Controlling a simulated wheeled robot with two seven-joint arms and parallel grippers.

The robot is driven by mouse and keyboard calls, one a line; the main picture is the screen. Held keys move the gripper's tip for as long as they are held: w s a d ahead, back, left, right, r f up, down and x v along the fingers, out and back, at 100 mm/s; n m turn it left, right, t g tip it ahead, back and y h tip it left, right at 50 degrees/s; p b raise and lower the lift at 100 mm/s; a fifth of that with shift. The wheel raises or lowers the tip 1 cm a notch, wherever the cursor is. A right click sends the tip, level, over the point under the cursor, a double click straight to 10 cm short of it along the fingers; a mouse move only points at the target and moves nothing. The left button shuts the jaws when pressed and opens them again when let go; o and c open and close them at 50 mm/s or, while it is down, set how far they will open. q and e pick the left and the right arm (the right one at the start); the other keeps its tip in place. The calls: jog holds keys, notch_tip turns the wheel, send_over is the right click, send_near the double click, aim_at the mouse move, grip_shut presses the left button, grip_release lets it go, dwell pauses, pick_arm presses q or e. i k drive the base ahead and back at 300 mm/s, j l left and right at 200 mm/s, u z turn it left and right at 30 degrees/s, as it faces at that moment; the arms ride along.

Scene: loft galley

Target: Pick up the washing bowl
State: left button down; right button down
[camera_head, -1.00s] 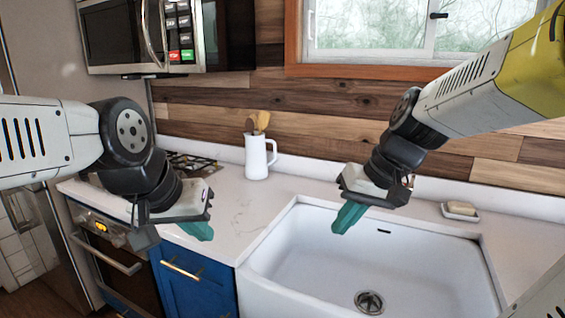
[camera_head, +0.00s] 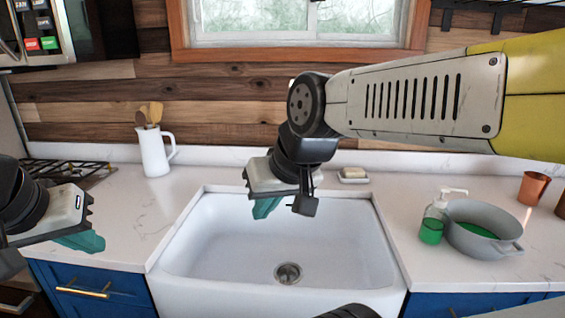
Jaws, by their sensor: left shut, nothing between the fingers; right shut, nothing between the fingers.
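The washing bowl (camera_head: 468,240) is a grey round bowl with a handle lug at its front right. It stands on the counter to the right of the sink, with green inside it. My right gripper (camera_head: 266,208) is above the sink, well to the left of the bowl, with its teal fingers shut and empty. My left gripper (camera_head: 85,242) is over the counter left of the sink, far from the bowl, also shut and empty.
A soap bottle (camera_head: 434,222) with green liquid stands close against the bowl's left side. A copper cup (camera_head: 533,188) is behind right. The white sink (camera_head: 230,262) is empty. A soap dish (camera_head: 352,176) and a white jug (camera_head: 154,153) with utensils stand at the back.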

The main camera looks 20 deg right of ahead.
aim_at(480, 230)
jog(key=z, duration=2.35)
